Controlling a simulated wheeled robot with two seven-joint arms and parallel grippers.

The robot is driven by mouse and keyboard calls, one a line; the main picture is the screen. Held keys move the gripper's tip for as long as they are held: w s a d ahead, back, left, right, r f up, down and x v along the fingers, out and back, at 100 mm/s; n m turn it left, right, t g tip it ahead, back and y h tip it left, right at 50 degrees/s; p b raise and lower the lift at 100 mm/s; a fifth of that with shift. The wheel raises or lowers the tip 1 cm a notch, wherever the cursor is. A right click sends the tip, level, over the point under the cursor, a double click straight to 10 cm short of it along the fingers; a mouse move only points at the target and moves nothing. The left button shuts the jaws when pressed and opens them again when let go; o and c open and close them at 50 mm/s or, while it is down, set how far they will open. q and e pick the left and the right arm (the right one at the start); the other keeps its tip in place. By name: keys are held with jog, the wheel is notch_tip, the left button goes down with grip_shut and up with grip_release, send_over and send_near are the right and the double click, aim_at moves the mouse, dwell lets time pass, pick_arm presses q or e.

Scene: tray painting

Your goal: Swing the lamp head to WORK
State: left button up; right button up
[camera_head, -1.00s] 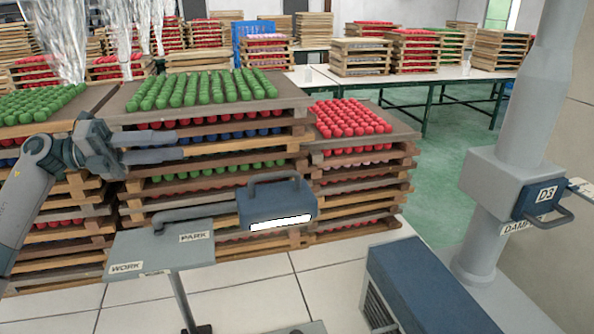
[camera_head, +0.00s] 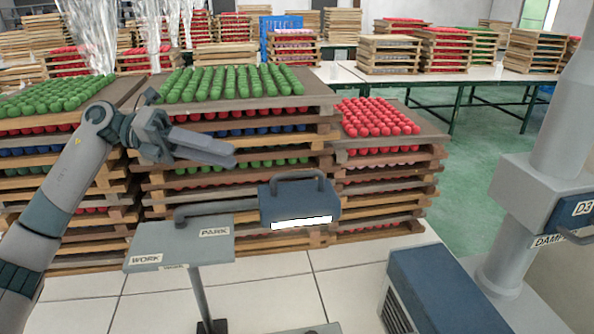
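The lamp head (camera_head: 290,203) is a dark blue box with a handle (camera_head: 298,175) on top and a bright white strip low on its front. It sits at the end of a grey swing arm (camera_head: 215,208), on the PARK side. The stand's grey plate (camera_head: 180,245) carries a WORK label (camera_head: 146,259) at left and a PARK label (camera_head: 214,232) at right. My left gripper (camera_head: 232,157) is up and left of the lamp head, apart from it, its fingers pointing right. The fingers overlap in this view, so their opening is unclear. My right gripper is out of view.
Tall stacks of wooden trays with green (camera_head: 235,84) and red (camera_head: 375,118) round pieces stand behind the lamp. A grey column with a damper box (camera_head: 570,212) stands at right. A blue machine box (camera_head: 440,290) is low in front. Tiled floor shows around the stand.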

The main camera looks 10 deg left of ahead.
aim_at(297, 175)
pick_arm(q)
jog(key=p+x, duration=0.5)
jog(key=x, duration=0.9)
jog(key=shift+r+p, duration=0.1)
jog(key=shift+p, duration=0.2)
jog(key=shift+d+f, duration=0.25)
jog(key=shift+d, duration=0.35)
grip_shut()
